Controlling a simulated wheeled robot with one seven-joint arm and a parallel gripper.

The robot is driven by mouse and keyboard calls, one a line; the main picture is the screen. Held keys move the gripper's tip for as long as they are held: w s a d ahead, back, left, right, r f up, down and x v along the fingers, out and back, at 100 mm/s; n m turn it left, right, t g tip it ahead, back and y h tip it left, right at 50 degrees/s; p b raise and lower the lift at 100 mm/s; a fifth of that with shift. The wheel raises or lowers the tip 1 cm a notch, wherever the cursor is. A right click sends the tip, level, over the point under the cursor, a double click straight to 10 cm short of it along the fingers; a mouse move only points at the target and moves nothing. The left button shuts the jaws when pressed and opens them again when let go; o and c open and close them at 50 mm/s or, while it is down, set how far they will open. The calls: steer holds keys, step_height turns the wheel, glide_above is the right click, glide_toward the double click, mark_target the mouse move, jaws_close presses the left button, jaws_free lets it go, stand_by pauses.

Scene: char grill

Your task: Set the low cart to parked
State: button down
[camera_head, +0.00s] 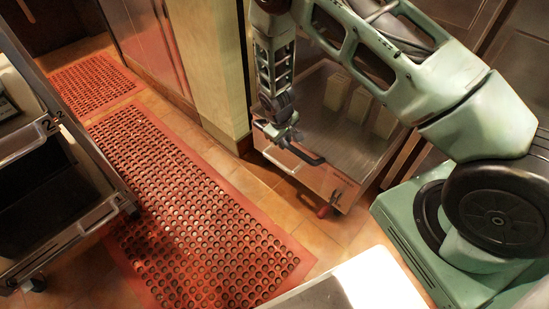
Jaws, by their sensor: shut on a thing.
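The low cart (320,176) is a metal box-like cart standing on the tiled floor right of the middle. My gripper (284,136) reaches down from above at the cart's front left and is shut on the handle. The fingertips are small and partly hidden by the wrist. My arm covers part of the cart's right side.
Several pale containers (337,92) stand in the cart. A red perforated mat (200,215) covers the floor to the left. A dark wheeled cart (60,190) stands at the left edge. A pale post (217,70) rises beside the low cart.

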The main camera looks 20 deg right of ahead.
mark_target(333, 98)
steer(key=w+d, duration=0.3)
steer(key=d, duration=0.5)
steer(key=w+d+b, duration=0.1)
steer(key=w+d, duration=0.3)
steer(key=d, duration=0.5)
steer(key=w+d+b, duration=0.1)
steer(key=w+d, duration=0.2)
steer(key=d, duration=0.6)
steer(key=shift+w, duration=0.35)
steer(key=c, duration=1.3)
jaws_free()
steer(key=a+r+p, duration=0.1)
steer(key=r+p, duration=0.1)
steer(key=r, duration=0.6)
steer(key=s+a+r+p, duration=0.1)
steer(key=a+r+p, duration=0.1)
steer(key=r, duration=0.7)
steer(key=shift+s, duration=0.1)
